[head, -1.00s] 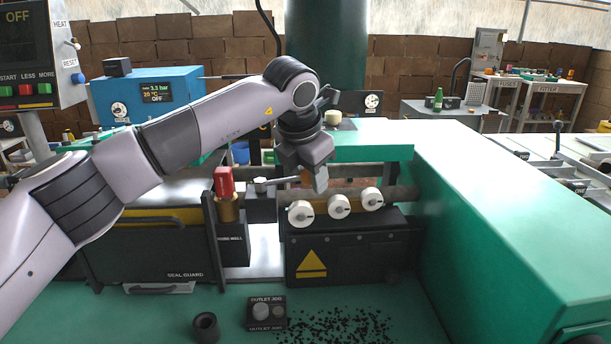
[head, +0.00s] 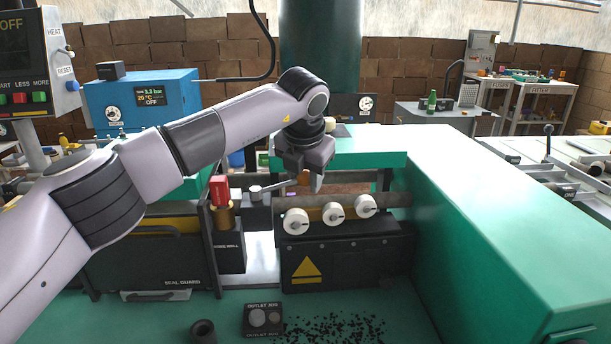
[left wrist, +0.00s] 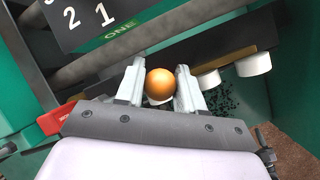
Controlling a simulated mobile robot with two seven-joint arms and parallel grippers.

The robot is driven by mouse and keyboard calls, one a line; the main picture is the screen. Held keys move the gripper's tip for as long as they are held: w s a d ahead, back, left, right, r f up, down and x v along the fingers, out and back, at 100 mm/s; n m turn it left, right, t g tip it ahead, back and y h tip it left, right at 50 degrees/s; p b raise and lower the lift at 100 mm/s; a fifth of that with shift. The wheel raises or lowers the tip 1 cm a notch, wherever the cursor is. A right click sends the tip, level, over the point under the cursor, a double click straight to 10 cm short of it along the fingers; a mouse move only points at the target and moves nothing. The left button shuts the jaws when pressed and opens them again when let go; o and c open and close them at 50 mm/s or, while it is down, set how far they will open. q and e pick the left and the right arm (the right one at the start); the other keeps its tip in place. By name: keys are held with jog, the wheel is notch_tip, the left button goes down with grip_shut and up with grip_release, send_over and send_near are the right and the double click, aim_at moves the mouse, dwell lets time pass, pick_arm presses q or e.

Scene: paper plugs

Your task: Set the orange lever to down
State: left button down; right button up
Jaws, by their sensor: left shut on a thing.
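The orange lever shows in the left wrist view as a round orange knob (left wrist: 160,85) between the two pale fingers of my left gripper (left wrist: 160,78). The fingers are shut on the knob from both sides. In the head view the orange knob (head: 304,178) is partly hidden by my left gripper (head: 313,182). A thin silver rod (head: 275,186) runs left from it to a dark block and looks close to level. My right gripper is in neither current view.
Three white knobs (head: 334,213) sit on the dark box just below and right of the gripper. A red-topped brass part (head: 221,192) stands to the left. A green housing (head: 490,220) fills the right. Black granules (head: 333,328) lie on the bench.

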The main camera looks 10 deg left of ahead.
pick_arm(q)
jog(key=c, duration=0.7)
grip_release()
jog(key=shift+a+f, duration=0.1)
jog(key=shift+a, duration=0.05)
jog(key=shift+c, duration=0.2)
jog(key=b+v, duration=0.1)
jog(key=v, duration=0.6)
